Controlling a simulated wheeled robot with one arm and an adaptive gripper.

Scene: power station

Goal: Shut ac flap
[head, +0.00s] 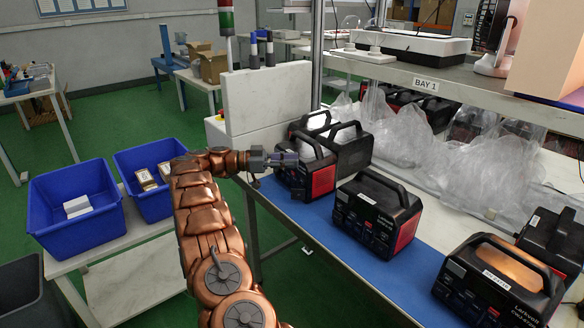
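Several black power stations with carry handles and red side panels stand on the blue-topped bench (285,207). My gripper (290,158) is level at the front of the left power station (321,178), by its upper front face. It hides part of that face, and I cannot tell whether it touches. The fingers are too small to show whether they are open or shut. Another power station (372,222) stands in the middle, and one (492,285) at the front right. No AC flap can be made out on any of them.
Blue bins (70,240) and (132,205) stand on a white table at the left. A white box (268,97) with a signal light rises behind my gripper. Clear plastic bags (400,130) lie behind the power stations, under the BAY 1 shelf (470,86).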

